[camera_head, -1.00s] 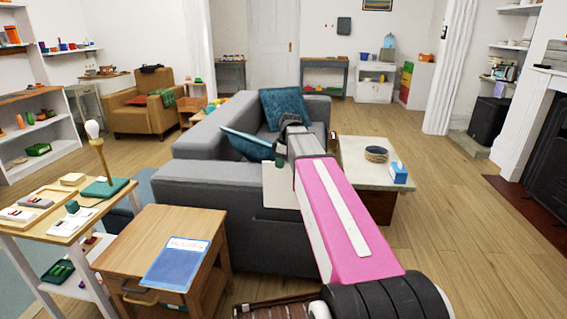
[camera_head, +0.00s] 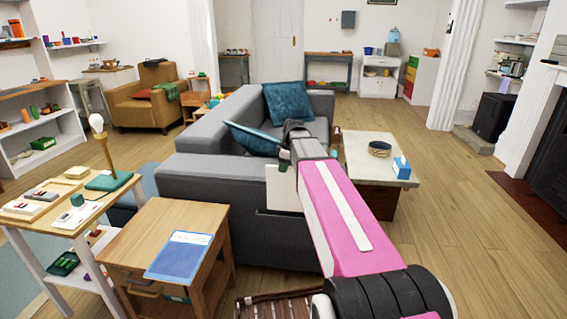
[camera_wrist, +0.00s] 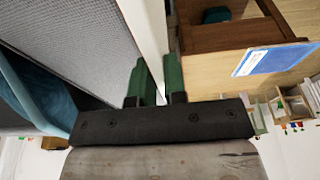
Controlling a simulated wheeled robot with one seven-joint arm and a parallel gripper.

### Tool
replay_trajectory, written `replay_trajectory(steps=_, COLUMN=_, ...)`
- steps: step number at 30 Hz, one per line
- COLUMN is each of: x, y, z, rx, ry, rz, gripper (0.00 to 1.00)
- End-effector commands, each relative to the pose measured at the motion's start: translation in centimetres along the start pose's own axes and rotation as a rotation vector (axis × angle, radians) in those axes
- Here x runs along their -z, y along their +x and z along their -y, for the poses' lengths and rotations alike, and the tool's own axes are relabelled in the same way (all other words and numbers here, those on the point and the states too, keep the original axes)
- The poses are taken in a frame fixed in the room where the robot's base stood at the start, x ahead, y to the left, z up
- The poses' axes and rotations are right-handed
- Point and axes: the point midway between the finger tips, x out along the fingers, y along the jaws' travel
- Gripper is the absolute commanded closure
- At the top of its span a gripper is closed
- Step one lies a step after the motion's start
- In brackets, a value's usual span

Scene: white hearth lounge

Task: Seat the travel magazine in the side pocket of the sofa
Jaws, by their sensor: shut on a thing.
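My gripper (camera_wrist: 160,68) has green fingers and is shut on a thin pale sheet-like thing, which I take as the travel magazine (camera_wrist: 146,22). Its printed cover does not show. In the head view the magazine (camera_head: 282,188) is a white panel, upright by the near side of the grey sofa (camera_head: 205,185), partly behind my pink arm. In the wrist view the sofa's grey fabric (camera_wrist: 70,40) is just left of the magazine. A dark line low on the sofa's near side may be the side pocket (camera_head: 272,212). I cannot tell whether the magazine's lower edge is in it.
A wooden side table (camera_head: 203,214) with a blue magazine (camera_head: 180,256) stands left of my arm. A cluttered white-legged table (camera_head: 30,222) is farther left. A coffee table (camera_head: 362,167) with a bowl and a tissue box stands beyond my arm. Wooden floor is clear at right.

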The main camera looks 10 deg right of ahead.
Motion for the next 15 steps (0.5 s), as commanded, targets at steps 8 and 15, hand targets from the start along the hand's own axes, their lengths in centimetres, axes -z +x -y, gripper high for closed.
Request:
replay_trajectory(steps=8, x=-0.25, y=1.06, z=0.01, rx=0.000, ry=0.000, rz=0.000, gripper=1.00)
replay_trajectory(steps=15, x=-0.24, y=1.04, z=0.00, rx=0.000, ry=0.000, rz=0.000, gripper=1.00)
